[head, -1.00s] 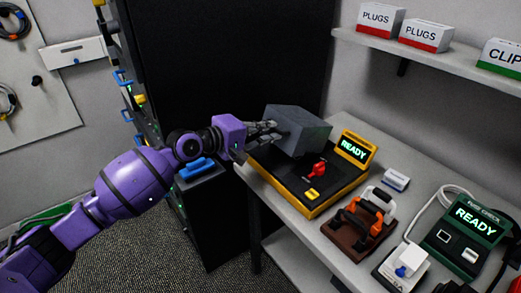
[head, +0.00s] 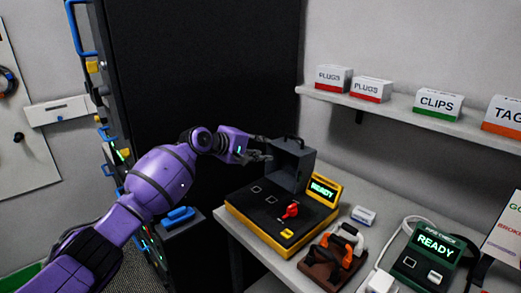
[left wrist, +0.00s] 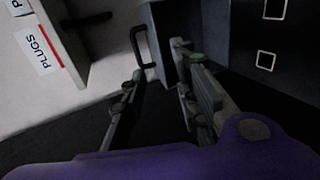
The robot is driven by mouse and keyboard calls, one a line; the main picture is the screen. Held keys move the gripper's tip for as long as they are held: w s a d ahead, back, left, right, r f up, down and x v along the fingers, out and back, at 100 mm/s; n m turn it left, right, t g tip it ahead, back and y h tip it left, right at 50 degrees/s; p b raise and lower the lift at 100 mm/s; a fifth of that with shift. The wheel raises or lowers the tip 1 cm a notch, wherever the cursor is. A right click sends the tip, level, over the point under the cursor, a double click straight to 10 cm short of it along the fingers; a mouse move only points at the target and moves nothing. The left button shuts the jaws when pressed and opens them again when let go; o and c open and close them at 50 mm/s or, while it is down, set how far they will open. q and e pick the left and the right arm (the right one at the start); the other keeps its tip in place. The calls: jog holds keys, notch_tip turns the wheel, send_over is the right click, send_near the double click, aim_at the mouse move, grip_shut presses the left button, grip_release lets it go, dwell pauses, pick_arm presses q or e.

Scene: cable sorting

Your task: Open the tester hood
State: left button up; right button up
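The tester (head: 262,222) is a yellow-edged black box on the bench, with a lit READY screen (head: 322,189), a red lever (head: 291,211) and two outlined squares on its top. Its grey hood (head: 292,168) stands raised at the back of the box, with a dark handle (head: 291,139) on its top edge. My left gripper (head: 268,149) is beside the hood's upper left, near the handle. In the left wrist view its fingers (left wrist: 160,98) are spread, with the handle (left wrist: 142,48) just beyond the tips, not gripped. My right gripper is not in view.
A brown stand with orange and white handles (head: 335,255) and a green READY checker (head: 428,258) stand right of the tester. A shelf (head: 400,112) with labelled boxes is above. A tall black cabinet (head: 185,70) rises behind my left arm.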

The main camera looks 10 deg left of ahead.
pick_arm(q)
jog(key=v, duration=1.2)
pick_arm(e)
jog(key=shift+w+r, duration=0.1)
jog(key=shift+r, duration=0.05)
pick_arm(q)
jog(key=shift+s+d, duration=0.1)
